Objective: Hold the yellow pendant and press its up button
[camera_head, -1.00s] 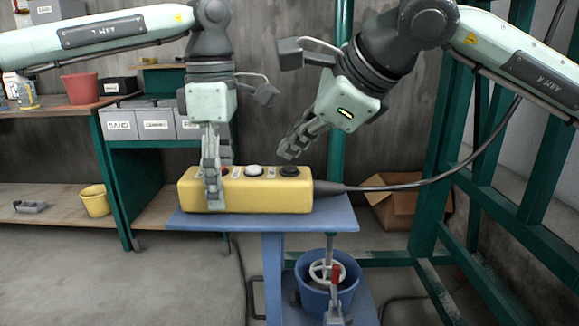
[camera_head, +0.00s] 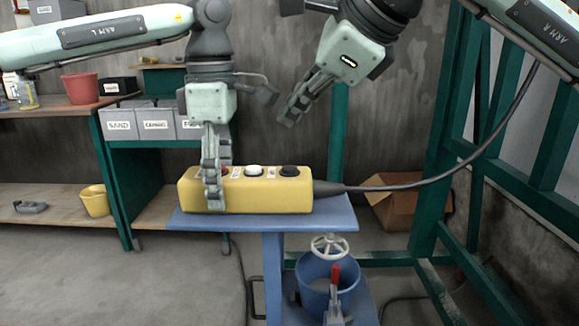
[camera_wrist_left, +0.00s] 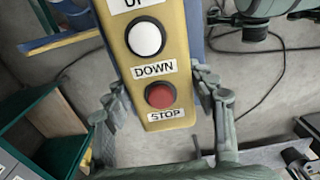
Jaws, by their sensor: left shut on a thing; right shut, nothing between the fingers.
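The yellow pendant (camera_head: 265,197) lies along the blue cart top (camera_head: 338,216) in the head view. Its black button (camera_head: 290,171) is at the cable end, with a white button (camera_head: 254,171) in the middle. In the left wrist view the white button has a DOWN label below it, the red button (camera_wrist_left: 160,96) a STOP label. A cut-off UP label (camera_wrist_left: 130,4) shows at the top edge; the black button is out of that view. My left gripper (camera_head: 214,182) is shut around the pendant's red-button end. My right gripper (camera_head: 288,112) is shut and empty above the black button, clear of it.
A black cable (camera_head: 420,183) runs right from the pendant. Green frame posts (camera_head: 440,150) stand right, shelves with grey bins (camera_head: 120,124) left.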

